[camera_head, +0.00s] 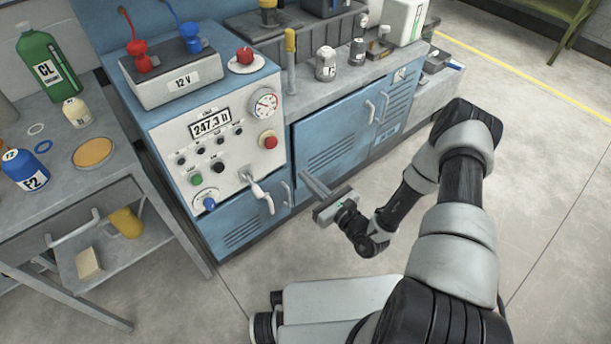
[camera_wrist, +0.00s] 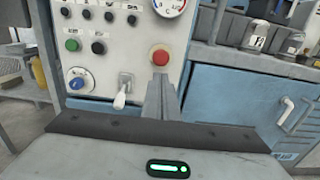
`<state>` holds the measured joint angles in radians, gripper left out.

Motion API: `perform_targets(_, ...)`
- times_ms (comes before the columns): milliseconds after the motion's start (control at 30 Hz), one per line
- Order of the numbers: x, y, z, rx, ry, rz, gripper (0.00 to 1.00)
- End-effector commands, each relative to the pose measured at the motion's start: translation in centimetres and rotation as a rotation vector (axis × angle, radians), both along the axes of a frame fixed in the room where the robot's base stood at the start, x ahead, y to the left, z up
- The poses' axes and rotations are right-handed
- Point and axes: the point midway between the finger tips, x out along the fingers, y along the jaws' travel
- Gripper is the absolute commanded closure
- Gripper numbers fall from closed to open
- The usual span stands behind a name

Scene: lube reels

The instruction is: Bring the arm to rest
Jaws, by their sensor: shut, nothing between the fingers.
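My arm reaches from the lower right of the head view toward the blue cabinet. My gripper (camera_head: 306,178) is shut and empty, held in front of the control panel, to the right of its white lever (camera_head: 262,194). In the wrist view my gripper (camera_wrist: 160,84) points at the panel, its closed fingers just below the red button (camera_wrist: 160,57). The white lever (camera_wrist: 122,92) shows left of the fingers. I cannot tell the exact gap to the panel, but no contact is visible.
A grey cart (camera_head: 30,232) with bottles and a lower shelf stands at the left. The blue workbench (camera_head: 335,135) with cans and a white container (camera_head: 405,20) runs to the back right. The floor (camera_head: 560,150) at the right is clear.

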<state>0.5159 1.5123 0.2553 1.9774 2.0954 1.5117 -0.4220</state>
Motion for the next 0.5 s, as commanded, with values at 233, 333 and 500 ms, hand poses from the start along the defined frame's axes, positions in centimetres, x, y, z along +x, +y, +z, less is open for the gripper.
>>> perform_targets(233,0.0,0.0,0.0,0.000,0.000,0.000,1.00)
perform_targets(333,0.1,0.1,0.2,-0.002,-0.003,0.004,1.00)
perform_targets(500,0.4,1.6,4.4,-0.040,-0.075,0.133,1.00)
